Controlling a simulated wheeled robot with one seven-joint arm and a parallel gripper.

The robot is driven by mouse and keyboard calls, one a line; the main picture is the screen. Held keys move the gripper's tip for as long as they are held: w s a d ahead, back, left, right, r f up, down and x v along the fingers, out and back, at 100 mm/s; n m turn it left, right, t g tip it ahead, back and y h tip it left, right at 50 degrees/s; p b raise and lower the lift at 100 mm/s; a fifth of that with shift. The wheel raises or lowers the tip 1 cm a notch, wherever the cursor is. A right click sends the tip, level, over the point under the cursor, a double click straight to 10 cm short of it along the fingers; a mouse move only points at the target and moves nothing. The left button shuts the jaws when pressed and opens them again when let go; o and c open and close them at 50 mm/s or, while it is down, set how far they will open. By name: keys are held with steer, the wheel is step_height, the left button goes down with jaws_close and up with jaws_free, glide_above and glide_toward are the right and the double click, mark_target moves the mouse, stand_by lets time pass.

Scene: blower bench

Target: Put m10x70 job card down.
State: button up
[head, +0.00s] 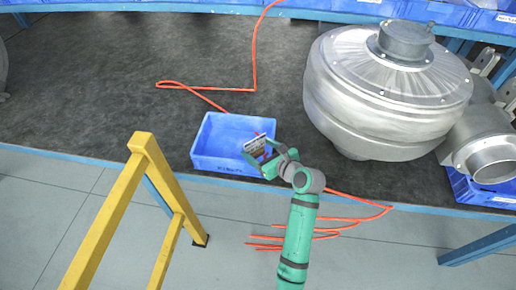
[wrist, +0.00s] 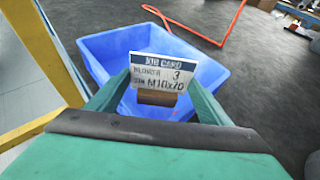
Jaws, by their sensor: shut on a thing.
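The m10x70 job card (wrist: 160,74) is a white card with a dark blue header and the text "JOB CARD", "3" and "M10x70". It stands upright between the fingers of my gripper (wrist: 150,97), which is shut on it. A brown block shows just below the card. In the head view the card (head: 255,144) is small and tilted at my gripper (head: 263,158), over the right part of a blue bin (head: 205,150). The bin also shows behind the card in the wrist view (wrist: 105,45). I cannot tell whether the card touches the bin.
The bin stands near the front edge of the dark bench (head: 90,80). A large silver blower (head: 385,90) stands to the right. An orange cord (head: 254,60) runs over the bench and hangs below it. A yellow frame (head: 110,210) stands at the front left. Bench left of the bin is clear.

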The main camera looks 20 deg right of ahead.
steer(key=shift+s+d+f, duration=0.1)
steer(key=shift+d+f, duration=0.05)
steer(key=shift+f, duration=0.3)
steer(key=o, duration=1.1)
